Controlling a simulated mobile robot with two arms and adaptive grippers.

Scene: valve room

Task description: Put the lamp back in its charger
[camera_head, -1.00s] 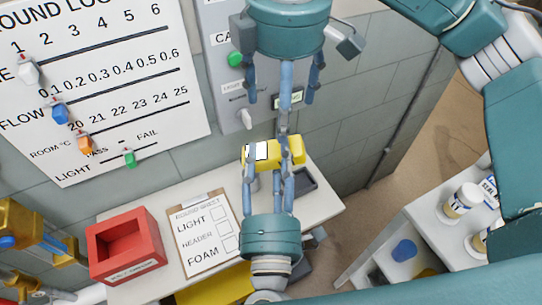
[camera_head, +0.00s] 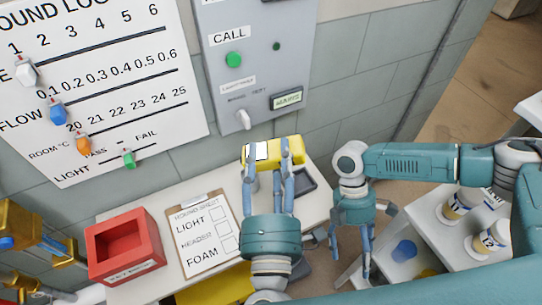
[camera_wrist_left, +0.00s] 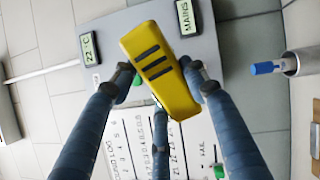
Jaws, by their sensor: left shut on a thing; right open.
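The yellow lamp (camera_head: 293,150) with a white patch is held above the back of the white bench, in front of the grey wall panel. My left gripper (camera_head: 268,168) is shut on it, fingers pointing up in the head view. In the left wrist view the lamp (camera_wrist_left: 162,80) shows dark stripes on its face and sits tilted between the fingertips (camera_wrist_left: 158,73). My right gripper (camera_head: 349,257) is open and empty, pointing down to the right of the bench. A dark tray-like thing (camera_head: 304,183) lies on the bench behind my left fingers; I cannot tell whether it is the charger.
A red open box (camera_head: 152,226) and a clipboard (camera_head: 203,255) sit on the bench (camera_head: 175,195). The wall panel (camera_head: 262,60) has a lever (camera_head: 243,120). White jars (camera_head: 462,206) stand on a side table (camera_head: 425,232) at right. Brass pipework is at lower left.

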